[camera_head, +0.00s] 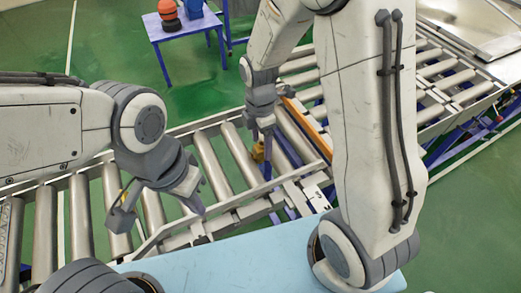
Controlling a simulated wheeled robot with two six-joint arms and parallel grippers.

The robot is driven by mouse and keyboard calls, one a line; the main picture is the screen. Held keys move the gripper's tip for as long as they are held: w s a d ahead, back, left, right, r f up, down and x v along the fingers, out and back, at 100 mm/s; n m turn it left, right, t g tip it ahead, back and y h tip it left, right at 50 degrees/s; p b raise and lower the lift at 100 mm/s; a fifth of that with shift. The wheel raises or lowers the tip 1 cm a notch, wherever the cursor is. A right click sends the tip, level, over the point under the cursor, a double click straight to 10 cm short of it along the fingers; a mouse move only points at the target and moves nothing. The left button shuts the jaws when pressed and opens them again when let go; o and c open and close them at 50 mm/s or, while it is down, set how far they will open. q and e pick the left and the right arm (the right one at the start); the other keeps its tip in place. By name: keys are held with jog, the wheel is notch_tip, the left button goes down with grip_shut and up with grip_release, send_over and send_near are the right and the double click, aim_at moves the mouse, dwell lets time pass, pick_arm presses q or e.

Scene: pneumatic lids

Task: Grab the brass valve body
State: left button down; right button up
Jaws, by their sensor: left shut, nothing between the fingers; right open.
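The brass valve body (258,153) is a small yellow-gold piece above the roller conveyor, near the middle of the camera_head view. My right gripper (262,162) points down at it with its fingers open. The fingers hide part of the brass piece, and I cannot tell whether they touch it. My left gripper (193,203) is shut and empty over the conveyor's near rollers, to the left of the brass piece and apart from it.
The roller conveyor (213,162) crosses the view diagonally. An orange strip (308,127) lies beside my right gripper. A light blue surface (240,262) is in front. A small table (187,31) with an orange-and-black object (169,14) and a blue container stands behind on open green floor.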

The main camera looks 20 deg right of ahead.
aim_at(260, 147)
notch_tip(260, 147, down, 5)
jog(key=shift+s+a+r+p, duration=0.1)
jog(key=shift+p, duration=0.35)
grip_shut()
